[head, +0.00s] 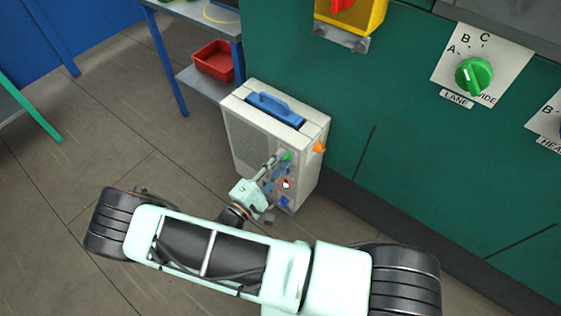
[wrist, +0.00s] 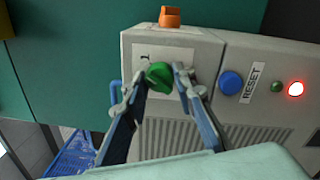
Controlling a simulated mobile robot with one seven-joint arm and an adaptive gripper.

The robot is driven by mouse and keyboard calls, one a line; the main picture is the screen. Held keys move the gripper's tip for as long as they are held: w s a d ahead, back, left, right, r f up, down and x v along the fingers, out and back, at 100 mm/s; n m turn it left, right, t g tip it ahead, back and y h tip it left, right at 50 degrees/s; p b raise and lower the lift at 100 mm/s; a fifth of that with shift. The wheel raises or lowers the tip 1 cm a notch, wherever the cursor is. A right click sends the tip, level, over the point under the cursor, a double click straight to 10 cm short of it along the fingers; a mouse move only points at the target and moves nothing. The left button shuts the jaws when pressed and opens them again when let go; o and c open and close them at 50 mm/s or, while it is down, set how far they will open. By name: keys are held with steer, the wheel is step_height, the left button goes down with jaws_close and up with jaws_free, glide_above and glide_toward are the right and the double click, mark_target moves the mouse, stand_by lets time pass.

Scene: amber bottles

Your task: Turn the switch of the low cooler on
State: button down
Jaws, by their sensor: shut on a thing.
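The low cooler (head: 246,143) is a pale box with a blue top handle, standing on the floor against the green wall. Its green switch (wrist: 159,75) sits on a white plate on the front panel, with a "1" mark partly showing. In the head view the switch (head: 287,155) shows just past my fingertips. My gripper (wrist: 163,80) is shut on the green switch, one finger at each side; it also shows in the head view (head: 281,160). The fingers and my arm hide part of the panel, including any other marks round the switch.
An orange knob (head: 319,147) juts from the cooler's side. A shelf with a red bin (head: 213,61) stands behind. Floor at left is clear.

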steer(key=shift+f+m, duration=0.1)
steer(key=shift+m, duration=1.4)
steer(key=c, duration=1.6)
jaws_free()
steer(key=r+v, duration=0.1)
steer(key=v, duration=1.1)
steer(key=shift+f, duration=0.4)
steer(key=shift+a, duration=0.1)
